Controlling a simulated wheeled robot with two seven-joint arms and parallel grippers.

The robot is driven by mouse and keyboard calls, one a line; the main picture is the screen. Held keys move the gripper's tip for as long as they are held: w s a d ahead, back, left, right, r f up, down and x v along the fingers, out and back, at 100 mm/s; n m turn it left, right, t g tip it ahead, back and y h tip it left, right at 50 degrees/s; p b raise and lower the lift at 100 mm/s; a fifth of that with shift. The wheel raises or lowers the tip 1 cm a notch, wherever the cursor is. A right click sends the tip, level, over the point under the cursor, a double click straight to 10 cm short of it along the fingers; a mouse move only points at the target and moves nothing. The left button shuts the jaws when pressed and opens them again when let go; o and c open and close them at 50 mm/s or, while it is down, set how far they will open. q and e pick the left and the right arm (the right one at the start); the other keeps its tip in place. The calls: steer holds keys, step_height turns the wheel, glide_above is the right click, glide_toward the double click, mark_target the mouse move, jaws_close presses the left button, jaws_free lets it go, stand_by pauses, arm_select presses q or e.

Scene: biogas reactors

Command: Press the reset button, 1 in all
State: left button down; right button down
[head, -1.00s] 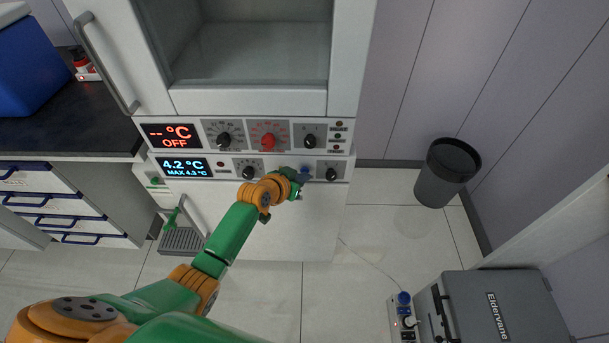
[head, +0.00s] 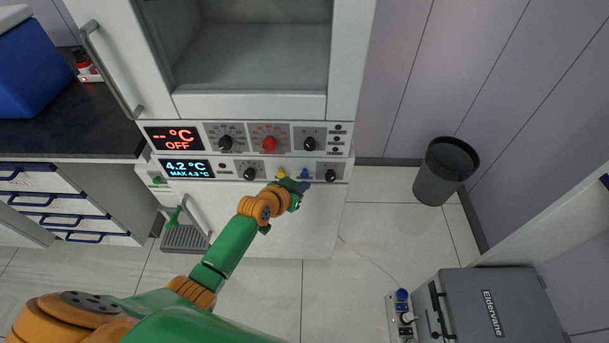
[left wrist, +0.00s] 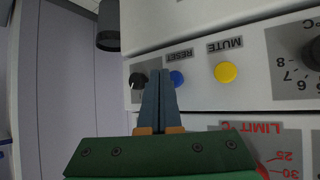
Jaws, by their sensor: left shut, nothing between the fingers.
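The reset button is a blue round button (head: 304,173) on the lower control strip of the white cabinet. In the left wrist view the blue button (left wrist: 177,79) sits by the upside-down RESET label (left wrist: 179,56), its left side partly hidden by my fingers. The yellow MUTE button (head: 282,173) is just left of it in the head view; it also shows in the left wrist view (left wrist: 225,72). My left gripper (head: 302,187) is shut and empty, just below the blue button in the head view. Its closed fingertips (left wrist: 160,73) look apart from the panel, though depth is hard to judge.
Black knobs (head: 331,175) flank the buttons. The upper display (head: 172,138) reads OFF; the lower display (head: 187,169) reads 4.2 °C. A dark bin (head: 446,170) and a grey Eldervane case (head: 490,305) stand to the right.

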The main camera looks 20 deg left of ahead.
arm_select(q)
steer(key=s+p, duration=0.1)
steer(key=s, duration=0.1)
steer(key=s+d+p, duration=0.1)
steer(key=s+p, duration=0.1)
steer(key=shift+s+d, duration=0.2)
steer(key=shift+s, duration=0.2)
stand_by(0.4)
steer(key=s+a+f+g+y, duration=0.1)
steer(key=s+a+f+g, duration=0.15)
steer(key=s+f, duration=0.75)
steer(key=s+a+f+g+y, duration=0.1)
steer(key=s+f+g, duration=0.2)
steer(key=s, duration=1)
steer(key=s+a+f+g, duration=0.1)
steer(key=s+f+g, duration=0.3)
steer(key=s+f, duration=0.5)
steer(key=s, duration=0.5)
steer(key=shift+a+f+y, duration=0.15)
steer(key=shift+a+y, duration=0.25)
